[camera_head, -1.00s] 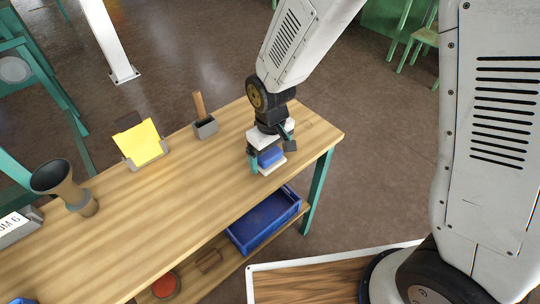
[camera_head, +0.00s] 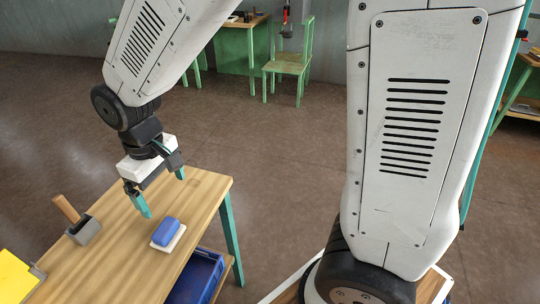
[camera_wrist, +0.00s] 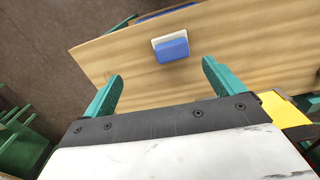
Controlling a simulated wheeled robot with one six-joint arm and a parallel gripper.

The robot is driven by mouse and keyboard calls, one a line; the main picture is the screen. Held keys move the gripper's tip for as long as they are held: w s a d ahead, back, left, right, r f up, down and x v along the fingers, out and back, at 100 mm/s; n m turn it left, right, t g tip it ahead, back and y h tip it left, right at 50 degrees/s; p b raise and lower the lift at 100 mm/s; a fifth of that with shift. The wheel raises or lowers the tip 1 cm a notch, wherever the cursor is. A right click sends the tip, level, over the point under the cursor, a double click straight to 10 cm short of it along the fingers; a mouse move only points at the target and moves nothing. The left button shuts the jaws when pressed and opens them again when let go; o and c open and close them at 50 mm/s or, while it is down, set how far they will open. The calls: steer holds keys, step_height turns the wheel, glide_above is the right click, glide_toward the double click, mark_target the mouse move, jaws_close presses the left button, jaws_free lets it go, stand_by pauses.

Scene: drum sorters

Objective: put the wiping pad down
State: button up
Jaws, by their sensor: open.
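The wiping pad (camera_head: 166,233) has a blue top on a white base. It lies flat on the wooden table (camera_head: 120,262), near the table's right end. It also shows in the wrist view (camera_wrist: 171,46), beyond the fingertips and between their lines. My gripper (camera_head: 162,193) is open and empty, with teal fingers spread wide. It is above the table, apart from the pad, behind it in the head view. In the wrist view my gripper (camera_wrist: 163,84) has nothing between its fingers.
A grey holder with a wooden-handled tool (camera_head: 80,225) stands left of the pad. A yellow pad (camera_head: 15,278) is at the lower left. A blue crate (camera_head: 199,277) sits on the shelf below. A green chair (camera_head: 290,62) stands on the far floor.

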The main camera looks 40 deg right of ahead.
steer(key=s+d+r+m, duration=0.3)
steer(key=s+d+r, duration=0.3)
steer(key=s+d, duration=0.3)
steer(key=s+d+r+m+t, duration=0.1)
steer(key=s+d+r+m, duration=0.2)
steer(key=s+d+r, duration=0.3)
steer(key=s+d, duration=0.2)
steer(key=s, duration=0.1)
steer(key=shift+s+d, duration=0.25)
steer(key=shift+d, duration=0.15)
steer(key=shift+o, duration=0.5)
